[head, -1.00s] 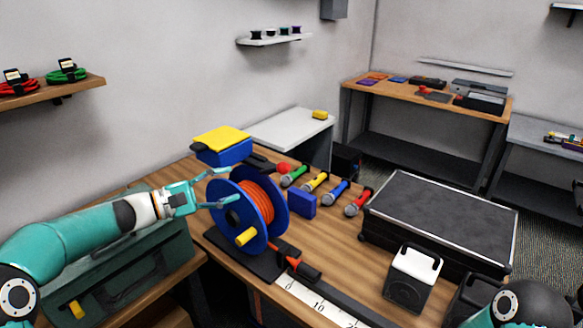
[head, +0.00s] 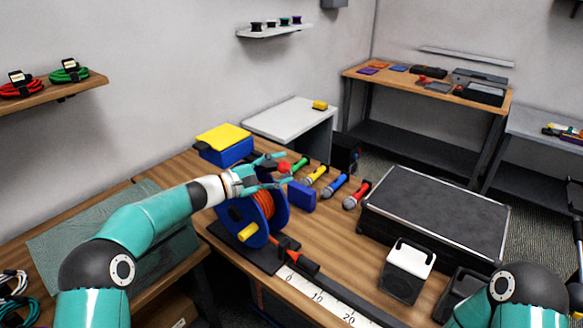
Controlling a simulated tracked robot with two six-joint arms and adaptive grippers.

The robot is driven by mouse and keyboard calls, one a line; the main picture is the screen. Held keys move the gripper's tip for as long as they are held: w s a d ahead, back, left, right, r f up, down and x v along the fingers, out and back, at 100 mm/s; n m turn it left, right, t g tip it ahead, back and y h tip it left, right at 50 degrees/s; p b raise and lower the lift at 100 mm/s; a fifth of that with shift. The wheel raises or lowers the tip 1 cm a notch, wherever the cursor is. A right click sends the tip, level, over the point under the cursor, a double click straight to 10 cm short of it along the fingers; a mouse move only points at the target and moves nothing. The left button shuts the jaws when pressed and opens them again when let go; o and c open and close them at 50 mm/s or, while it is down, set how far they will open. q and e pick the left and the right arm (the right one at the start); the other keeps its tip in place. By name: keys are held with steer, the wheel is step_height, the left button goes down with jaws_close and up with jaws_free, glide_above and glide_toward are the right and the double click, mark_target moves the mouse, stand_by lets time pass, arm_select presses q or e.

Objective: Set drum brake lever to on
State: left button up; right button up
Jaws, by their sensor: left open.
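The cable drum (head: 237,222) has blue flanges, a yellow crank handle and orange cable (head: 264,206). It stands on a black base on the wooden bench. A red round knob (head: 284,167) shows behind the drum; it may be the brake lever's end, but its shaft is hidden. My left gripper (head: 280,170) is open above the drum's upper far side. Its fingers appear either side of the red knob; I cannot tell whether they touch it. The drum's top is partly covered by my arm. My right gripper is out of view.
Several microphones (head: 314,177) and a blue block (head: 301,196) lie close right of the gripper. A yellow-lidded blue box (head: 224,145) stands behind. A black case (head: 437,214) and a white-and-black box (head: 407,270) fill the right. A ruler strip (head: 318,297) runs along the front.

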arm_select(q)
steer(key=c, duration=1)
steer(key=shift+f, duration=0.1)
jaws_close()
